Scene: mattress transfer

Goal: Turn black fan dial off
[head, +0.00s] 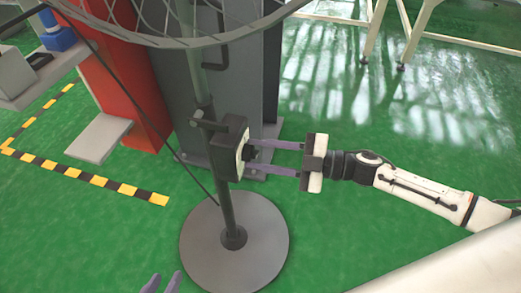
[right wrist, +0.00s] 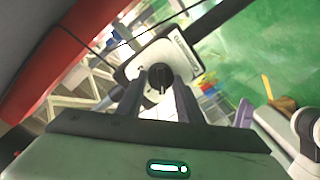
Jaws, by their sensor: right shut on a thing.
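The black fan stands on a round base (head: 260,245), with its pole rising to a wire grille (head: 180,35) at the top edge. A control box (head: 230,140) is fixed on the pole. Its white face with the black dial (right wrist: 158,77) shows in the right wrist view. My right gripper (head: 250,157) reaches in from the right, its purple fingers on either side of the dial, shut on it. The fingers partly hide the dial.
A dark grey column and a red panel (head: 130,85) stand behind the fan. A cable hangs down beside the pole. Yellow-black floor tape (head: 95,180) lies at left. A pale table frame (head: 460,40) stands at the back right. Green floor is clear at right.

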